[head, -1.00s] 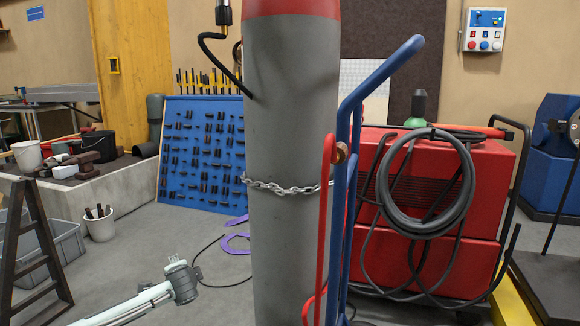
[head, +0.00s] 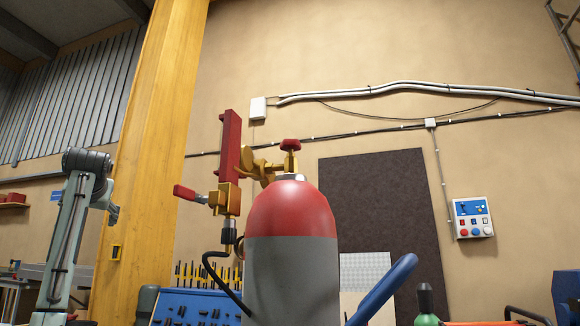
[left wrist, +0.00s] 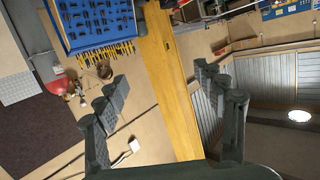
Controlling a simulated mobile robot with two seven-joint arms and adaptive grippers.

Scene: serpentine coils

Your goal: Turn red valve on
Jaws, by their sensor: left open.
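A grey gas cylinder (head: 290,270) with a red domed top (head: 288,212) stands upright at the middle of the head view. A round red valve knob (head: 290,145) sits on its brass fitting. A brass regulator (head: 228,196) with a red side lever (head: 186,192) and an upright red bar (head: 231,150) is left of it. The red top shows small in the left wrist view (left wrist: 57,87), left of my fingers. My left arm is raised at the left of the head view. My left gripper (left wrist: 161,74) is open and empty, apart from the valve. My right gripper is not in view.
A yellow post (head: 150,130) stands between my left arm and the cylinder. A blue tool board (head: 190,308) is low behind. A blue cart handle (head: 385,290) rises right of the cylinder. A control box (head: 473,218) hangs on the wall.

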